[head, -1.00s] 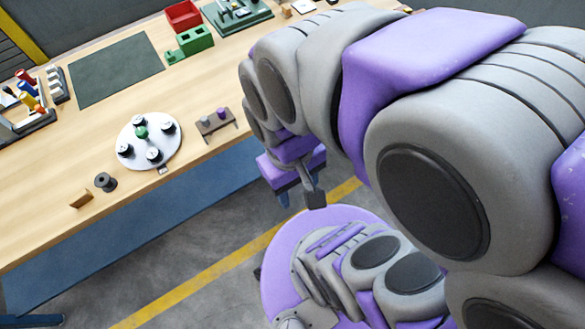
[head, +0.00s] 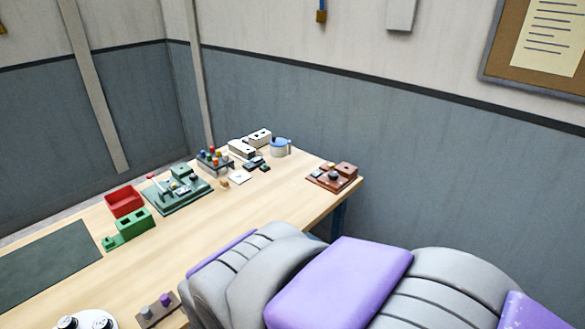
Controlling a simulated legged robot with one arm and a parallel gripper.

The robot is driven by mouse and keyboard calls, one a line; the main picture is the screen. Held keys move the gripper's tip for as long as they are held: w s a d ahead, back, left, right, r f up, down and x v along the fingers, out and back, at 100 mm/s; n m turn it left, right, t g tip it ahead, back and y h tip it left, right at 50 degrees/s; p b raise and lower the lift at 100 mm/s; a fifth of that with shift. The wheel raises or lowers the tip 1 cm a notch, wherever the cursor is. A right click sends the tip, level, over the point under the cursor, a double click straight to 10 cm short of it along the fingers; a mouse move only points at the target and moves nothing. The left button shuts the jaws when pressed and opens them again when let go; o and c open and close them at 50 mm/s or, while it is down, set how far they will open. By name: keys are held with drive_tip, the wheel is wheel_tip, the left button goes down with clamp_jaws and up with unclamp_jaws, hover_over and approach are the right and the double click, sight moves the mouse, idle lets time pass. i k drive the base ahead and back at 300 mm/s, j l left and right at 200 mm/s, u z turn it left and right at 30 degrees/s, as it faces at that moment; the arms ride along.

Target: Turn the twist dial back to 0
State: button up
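I cannot tell for sure which thing is the twist dial, and no 0 mark is readable. A reddish-brown board (head: 322,182) with a small dark round knob (head: 333,176) sits at the far right end of the table. A small brown stand (head: 158,312) with a purple top piece is at the bottom, near my arm. A white round plate (head: 98,319) with dark round pieces is partly cut off at the bottom left. My purple and grey arm fills the lower right. My gripper is out of the frame.
The wooden table (head: 240,208) holds a red bin (head: 124,201), a green block (head: 134,223), a dark green fixture (head: 176,195), a rack of coloured pieces (head: 214,160), white boxes (head: 241,149) and a blue-grey mug (head: 280,147). A dark mat (head: 45,262) lies left. The table's middle is clear.

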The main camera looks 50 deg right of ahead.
sight(333, 176)
drive_tip(key=z, duration=1.75)
drive_tip(key=i+l+u, duration=0.1)
drive_tip(key=i+u, duration=0.25)
drive_tip(key=i, duration=0.15)
drive_tip(key=i+l+u, duration=0.35)
drive_tip(key=i, duration=0.15)
drive_tip(key=i+l+u, duration=0.35)
drive_tip(key=i, duration=0.15)
drive_tip(key=j, duration=0.1)
